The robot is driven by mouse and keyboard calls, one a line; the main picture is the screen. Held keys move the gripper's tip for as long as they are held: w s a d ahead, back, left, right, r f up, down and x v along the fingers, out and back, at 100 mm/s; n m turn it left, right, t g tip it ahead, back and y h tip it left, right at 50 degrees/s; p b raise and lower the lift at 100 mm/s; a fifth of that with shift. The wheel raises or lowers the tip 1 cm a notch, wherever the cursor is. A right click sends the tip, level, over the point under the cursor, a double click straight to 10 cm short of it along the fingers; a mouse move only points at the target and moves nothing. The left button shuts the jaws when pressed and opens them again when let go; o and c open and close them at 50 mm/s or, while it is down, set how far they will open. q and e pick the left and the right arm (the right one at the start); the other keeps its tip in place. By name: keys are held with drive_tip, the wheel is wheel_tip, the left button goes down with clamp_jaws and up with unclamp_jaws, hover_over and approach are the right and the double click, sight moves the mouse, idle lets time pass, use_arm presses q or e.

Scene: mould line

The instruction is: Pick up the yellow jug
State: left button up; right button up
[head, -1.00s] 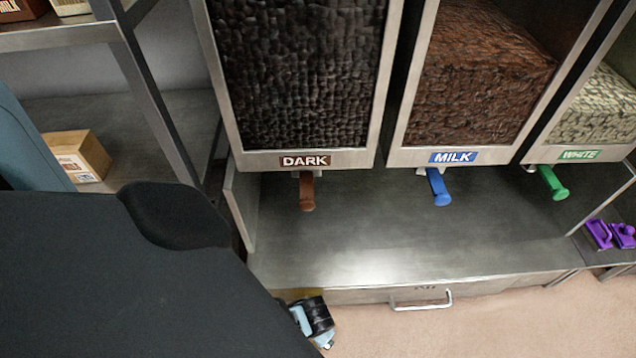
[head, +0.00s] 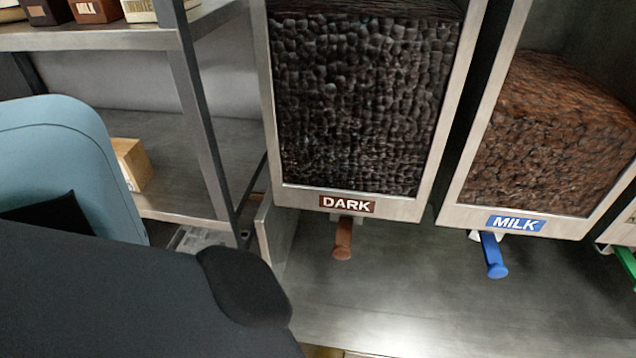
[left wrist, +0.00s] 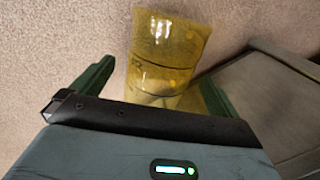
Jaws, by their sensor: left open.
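The yellow jug (left wrist: 170,45) is see-through and shows at the top middle of the left wrist view. My left gripper (left wrist: 158,78) is open, with one green finger on each side of the jug. The jug's near end is hidden behind my gripper body. In the head view my dark arm covers the lower left, and the left gripper is out of sight. My right gripper is in neither view.
Dispensers labelled DARK (head: 348,204) and MILK (head: 514,223) stand above a metal shelf (head: 400,310), with a brown handle (head: 343,240) and a blue handle (head: 494,257). A rack at left holds a cardboard box (head: 131,164). In the wrist view, a grey surface (left wrist: 262,95) lies right of the jug.

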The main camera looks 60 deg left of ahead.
use_arm(q)
drive_tip(key=f+b, duration=0.1)
drive_tip(key=f, duration=0.1)
drive_tip(key=a+f+b, duration=0.1)
drive_tip(key=f+b, duration=0.1)
drive_tip(key=shift+f+b, duration=0.45)
drive_tip(key=shift+f, duration=0.05)
drive_tip(key=shift+f, duration=0.2)
idle(0.5)
drive_tip(key=shift+c, duration=0.8)
drive_tip(key=c, duration=0.9)
drive_tip(key=shift+o, duration=0.2)
